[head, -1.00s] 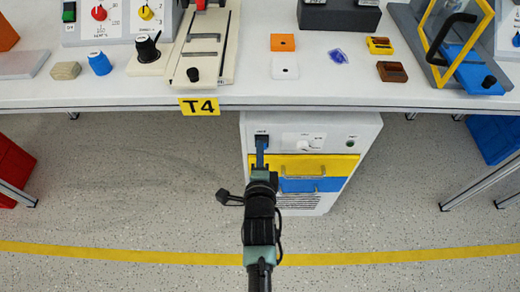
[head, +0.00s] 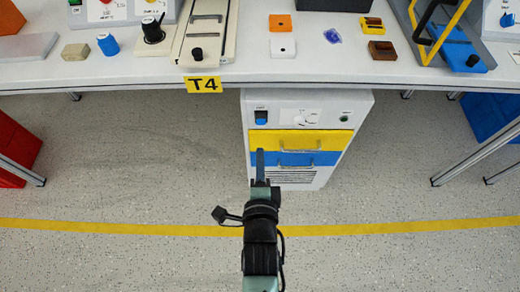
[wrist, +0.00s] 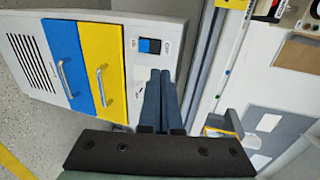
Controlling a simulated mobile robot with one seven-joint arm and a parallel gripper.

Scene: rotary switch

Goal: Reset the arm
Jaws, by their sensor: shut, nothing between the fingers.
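My gripper (head: 260,160) is shut and empty. In the wrist view the two dark fingers (wrist: 163,98) lie side by side and point toward the cabinet. The blue switch (head: 261,117) on the cabinet's top left is uncovered, and it shows beyond the fingertips in the wrist view (wrist: 149,46). My arm reaches up from the bottom of the head view.
The white table (head: 130,76) overhangs the cabinet, with a T4 label (head: 204,85) on its edge. A blue drawer (head: 312,158) sits below the yellow one; both have bar handles. Red (head: 15,150) and blue (head: 490,115) boxes stand at the sides. Open floor surrounds my arm.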

